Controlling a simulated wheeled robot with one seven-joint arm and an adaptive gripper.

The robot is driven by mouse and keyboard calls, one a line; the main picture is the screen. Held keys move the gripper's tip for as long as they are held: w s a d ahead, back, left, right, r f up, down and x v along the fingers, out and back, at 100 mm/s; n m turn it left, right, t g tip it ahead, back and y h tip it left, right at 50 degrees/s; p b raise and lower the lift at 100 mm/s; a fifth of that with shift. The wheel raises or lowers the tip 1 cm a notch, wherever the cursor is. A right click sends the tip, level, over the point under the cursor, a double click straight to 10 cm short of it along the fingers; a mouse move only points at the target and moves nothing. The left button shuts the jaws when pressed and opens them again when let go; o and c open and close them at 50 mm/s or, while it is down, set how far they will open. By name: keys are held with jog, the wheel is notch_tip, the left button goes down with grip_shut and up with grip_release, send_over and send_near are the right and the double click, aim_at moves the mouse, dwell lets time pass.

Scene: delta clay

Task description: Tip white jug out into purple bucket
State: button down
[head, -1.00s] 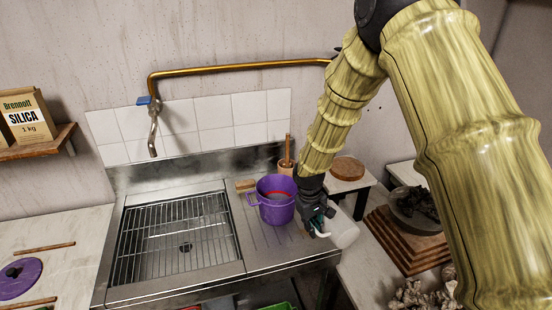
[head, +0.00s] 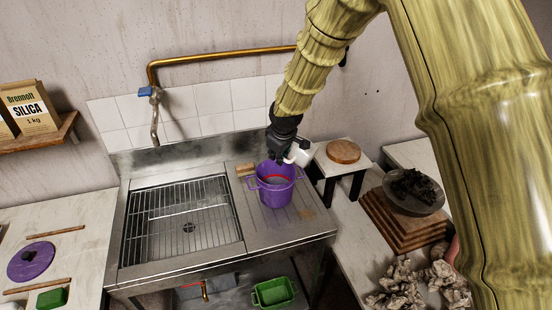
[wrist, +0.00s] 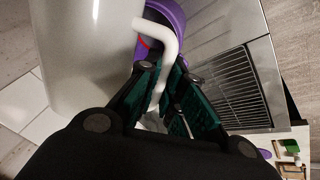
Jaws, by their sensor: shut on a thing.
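The white jug (head: 301,155) is in my gripper (head: 285,160), above the back right rim of the purple bucket in the head view. In the wrist view the jug (wrist: 90,50) fills the upper left, and its white handle (wrist: 168,45) passes between the green-padded fingers of my gripper (wrist: 170,95). The fingers are shut on the handle. The purple bucket (head: 277,192) stands upright on the sink's drainboard, with a red line inside its rim. Its purple wall (wrist: 168,14) also shows behind the handle in the wrist view. The jug's contents and mouth are hidden.
The sink basin with a wire rack (head: 180,215) lies left of the bucket. A sponge-like block (head: 245,169) is behind the bucket. A stool with a round wooden disc (head: 343,151) stands to the right, near a dark bowl (head: 413,192) on stacked boards.

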jog(key=shift+s+d+r+t+y+b, duration=0.15)
jog(key=shift+d+t+y+b, duration=0.15)
jog(key=shift+y+b, duration=0.25)
jog(key=t+y+b, duration=0.1)
jog(key=b, duration=0.1)
jog(key=r+t+y+b, duration=0.1)
jog(key=b, duration=0.1)
jog(key=shift+s+d+m+b, duration=0.15)
jog(key=shift+d+m+b, duration=0.05)
jog(key=shift+m+b, duration=0.1)
jog(key=t+y+b, duration=0.1)
jog(key=b, duration=0.2)
jog(key=t+y+b, duration=0.1)
jog(key=y+b, duration=0.1)
jog(key=b, duration=0.1)
jog(key=shift+r+m, duration=0.2)
jog(key=shift+m, duration=0.1)
jog(key=t+y+b, duration=0.1)
jog(key=b, duration=0.2)
jog(key=shift+a+f, duration=0.15)
jog(key=shift+a, duration=0.05)
jog(key=b, duration=0.2)
jog(key=t+y+b, duration=0.1)
jog(key=b, duration=0.1)
jog(key=shift+w+a+f+m, duration=0.1)
jog(key=shift+w+a+m, duration=0.1)
jog(key=shift+w+m, duration=0.1)
